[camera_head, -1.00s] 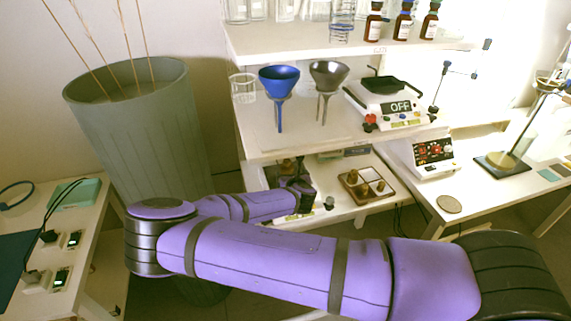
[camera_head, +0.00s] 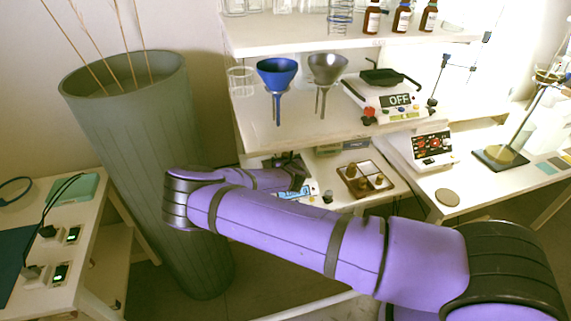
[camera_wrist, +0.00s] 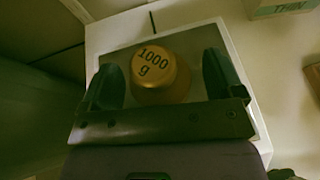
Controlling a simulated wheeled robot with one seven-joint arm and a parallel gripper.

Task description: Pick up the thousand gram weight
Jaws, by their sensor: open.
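The thousand gram weight (camera_wrist: 160,78) is a brass-coloured cylinder marked "1000 g" in the wrist view. It sits on a grey plate with a pale surround (camera_wrist: 205,38). My gripper (camera_wrist: 162,72) is open, with one dark finger on each side of the weight. A gap shows between the left finger and the weight, and a wider one on the right. In the head view my gripper (camera_head: 294,174) is at the lower shelf below the funnels. I cannot make out the weight there, as my arm and gripper cover that spot.
A wooden tray with brass weights (camera_head: 365,180) stands to the right on the lower shelf. A tall green bin (camera_head: 125,110) stands left. A box marked "THIN" (camera_wrist: 280,7) lies nearby.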

